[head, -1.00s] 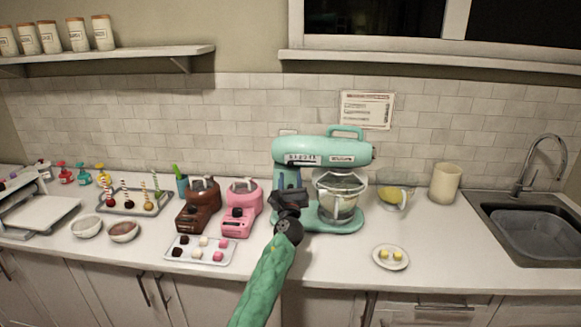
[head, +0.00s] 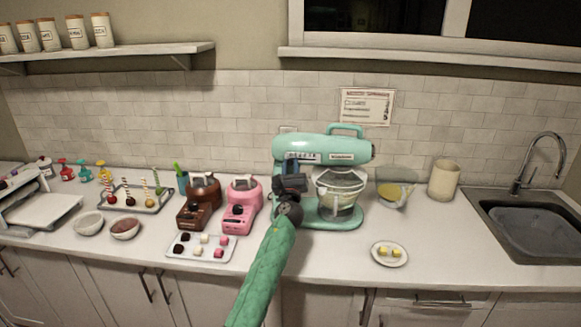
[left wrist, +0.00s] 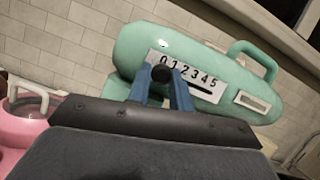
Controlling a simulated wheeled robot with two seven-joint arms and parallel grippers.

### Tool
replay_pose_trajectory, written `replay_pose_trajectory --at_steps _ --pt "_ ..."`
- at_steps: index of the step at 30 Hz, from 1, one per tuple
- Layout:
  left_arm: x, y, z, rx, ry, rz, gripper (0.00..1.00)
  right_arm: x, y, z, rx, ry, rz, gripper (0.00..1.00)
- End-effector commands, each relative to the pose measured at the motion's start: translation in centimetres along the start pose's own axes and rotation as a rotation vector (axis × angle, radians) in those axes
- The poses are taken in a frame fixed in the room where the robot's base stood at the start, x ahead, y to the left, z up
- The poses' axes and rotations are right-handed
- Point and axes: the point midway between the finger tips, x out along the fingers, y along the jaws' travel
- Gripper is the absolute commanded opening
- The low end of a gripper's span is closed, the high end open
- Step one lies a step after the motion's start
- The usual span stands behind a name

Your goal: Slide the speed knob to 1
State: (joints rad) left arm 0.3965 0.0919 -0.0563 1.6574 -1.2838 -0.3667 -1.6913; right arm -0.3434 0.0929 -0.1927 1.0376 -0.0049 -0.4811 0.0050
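The teal stand mixer (head: 330,150) stands on the counter. In the left wrist view its head carries a white scale plate (left wrist: 208,88) marked 0 to 5 with a dark slot. The round black speed knob (left wrist: 160,73) sits at the 0 end of the scale. My left gripper (left wrist: 160,80) has its two blue fingers apart, one on each side of the knob; whether they touch it cannot be told. In the head view my left gripper (head: 291,172) is just in front of the mixer head, hiding the knob. My right gripper is not in view.
A pink machine (head: 241,205) and a brown one (head: 199,204) stand close left of my arm. The mixer's glass bowl (head: 340,190) is just right. A plate with yellow pieces (head: 389,254) lies at the front right. The sink (head: 525,228) is far right.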

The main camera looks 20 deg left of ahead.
Motion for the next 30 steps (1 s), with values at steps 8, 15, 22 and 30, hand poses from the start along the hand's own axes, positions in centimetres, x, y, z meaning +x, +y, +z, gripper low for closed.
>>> replay_pose_trajectory --at_steps 8,15,22,30 --pt "-0.1 -1.3 -0.3 0.000 0.000 -0.002 0.00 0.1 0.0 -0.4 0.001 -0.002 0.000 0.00" --pt "-0.1 -1.3 -0.2 0.000 0.000 0.000 0.23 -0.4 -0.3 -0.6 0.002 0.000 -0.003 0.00" --pt "-0.1 -1.3 -0.2 0.000 0.000 0.000 0.41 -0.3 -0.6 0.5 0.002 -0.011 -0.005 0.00" --pt "-0.9 -1.2 -0.5 0.000 0.001 0.000 0.41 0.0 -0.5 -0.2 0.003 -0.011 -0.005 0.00"
